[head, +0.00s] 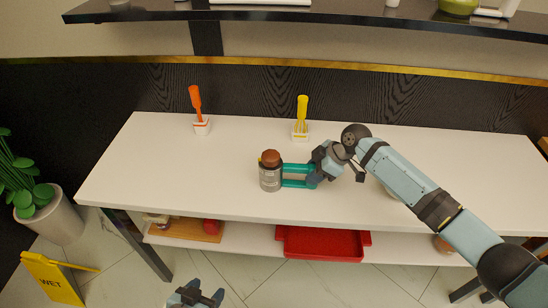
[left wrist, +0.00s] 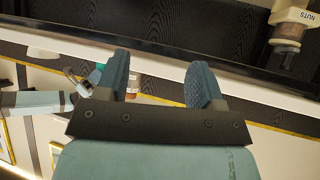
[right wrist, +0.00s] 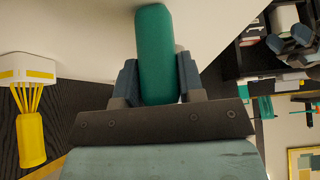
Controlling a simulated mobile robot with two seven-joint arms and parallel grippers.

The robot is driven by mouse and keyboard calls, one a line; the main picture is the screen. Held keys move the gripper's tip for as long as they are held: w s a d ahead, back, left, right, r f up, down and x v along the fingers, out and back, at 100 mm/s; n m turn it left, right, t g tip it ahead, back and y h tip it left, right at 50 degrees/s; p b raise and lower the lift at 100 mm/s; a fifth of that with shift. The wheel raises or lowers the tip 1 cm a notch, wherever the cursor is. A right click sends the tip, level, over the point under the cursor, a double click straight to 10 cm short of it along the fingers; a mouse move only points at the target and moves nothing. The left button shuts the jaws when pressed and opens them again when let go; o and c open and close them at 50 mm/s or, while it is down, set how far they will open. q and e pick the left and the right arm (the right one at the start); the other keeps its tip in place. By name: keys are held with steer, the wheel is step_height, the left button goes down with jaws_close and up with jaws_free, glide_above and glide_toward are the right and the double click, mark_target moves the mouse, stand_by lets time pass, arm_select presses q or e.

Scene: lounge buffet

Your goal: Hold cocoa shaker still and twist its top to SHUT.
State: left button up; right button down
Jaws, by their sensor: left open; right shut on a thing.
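The cocoa shaker (head: 270,178) stands upright on the white counter in the head view. It has a grey see-through body, a brown domed top (head: 270,157) and a long teal handle (head: 298,168) pointing right. A small yellow mark shows by the top's left side; no lettering is readable. My right gripper (head: 316,174) is shut on the handle's far end; in the right wrist view the teal handle (right wrist: 154,50) sits between its fingers. My left gripper (head: 196,295) is open and empty, low in front of the counter. Its spread fingers also show in the left wrist view (left wrist: 160,70).
An orange-handled utensil (head: 196,103) and a yellow-handled whisk (head: 302,108) stand in white holders behind the shaker. A red tray (head: 322,243) lies on the lower shelf. A dark shelf (head: 330,22) hangs above. A yellow wet-floor sign (head: 50,280) stands at left. The counter's left part is clear.

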arm_select(q)
steer(key=shift+o, duration=0.5)
steer(key=w+d+r+n+g+h, duration=0.25)
steer(key=w+d+r, duration=0.25)
steer(key=w+d, duration=0.25)
steer(key=w+d+r+n+g+h, duration=0.15)
steer(key=w+d+r+h, duration=0.25)
steer(key=w+d+r, duration=0.4)
step_height(320, 180, up, 12)
steer(key=r+m+g+y, duration=0.1)
steer(key=m+g+y, duration=0.6)
steer(key=y, duration=0.3)
glide_above(271, 155)
steer(key=shift+f, duration=4.65)
